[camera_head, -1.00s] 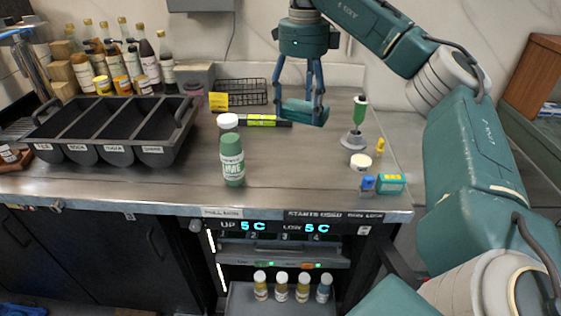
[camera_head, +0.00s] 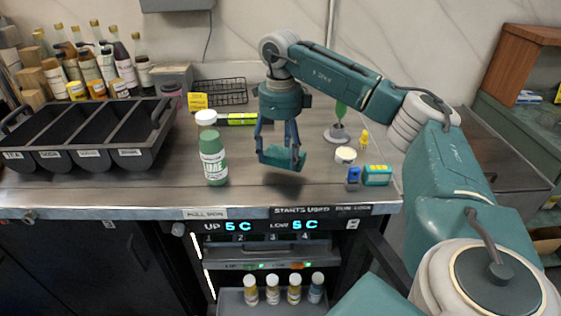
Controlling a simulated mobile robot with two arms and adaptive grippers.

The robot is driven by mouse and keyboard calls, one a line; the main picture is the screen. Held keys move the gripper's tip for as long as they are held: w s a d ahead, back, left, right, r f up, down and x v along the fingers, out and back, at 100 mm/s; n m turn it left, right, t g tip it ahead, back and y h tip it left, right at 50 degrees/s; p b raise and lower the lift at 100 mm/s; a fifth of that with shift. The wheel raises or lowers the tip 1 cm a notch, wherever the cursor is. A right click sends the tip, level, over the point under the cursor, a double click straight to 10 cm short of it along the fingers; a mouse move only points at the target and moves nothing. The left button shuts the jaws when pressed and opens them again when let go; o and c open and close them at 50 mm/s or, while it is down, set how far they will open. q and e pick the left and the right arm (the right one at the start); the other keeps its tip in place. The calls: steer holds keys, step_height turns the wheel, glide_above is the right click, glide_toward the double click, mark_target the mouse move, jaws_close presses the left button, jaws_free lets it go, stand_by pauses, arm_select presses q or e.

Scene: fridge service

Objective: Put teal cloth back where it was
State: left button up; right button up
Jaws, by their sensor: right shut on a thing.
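The teal cloth (camera_head: 284,157) is a folded, flat piece held between the fingers of my right gripper (camera_head: 281,150). The gripper points down over the steel counter (camera_head: 250,189), to the right of the green bottle. The cloth is close above the counter; I cannot tell whether it touches. My left gripper is not in view.
A white-capped green bottle (camera_head: 213,150) stands left of the gripper. A white tub (camera_head: 345,155), a blue item (camera_head: 354,175) and a teal box (camera_head: 377,175) sit to the right. A black divided bin (camera_head: 87,160) is at left. An open drawer (camera_head: 228,297) below holds several small bottles.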

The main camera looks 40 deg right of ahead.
mark_target(280, 155)
step_height(280, 155, down, 3)
steer(key=shift+f, duration=0.25)
steer(key=o, duration=0.9)
steer(key=shift+o, duration=0.6)
step_height(280, 155, up, 12)
steer(key=shift+r, duration=0.2)
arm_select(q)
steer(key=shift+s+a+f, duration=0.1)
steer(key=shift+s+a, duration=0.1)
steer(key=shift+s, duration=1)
arm_select(e)
steer(key=shift+f, duration=0.1)
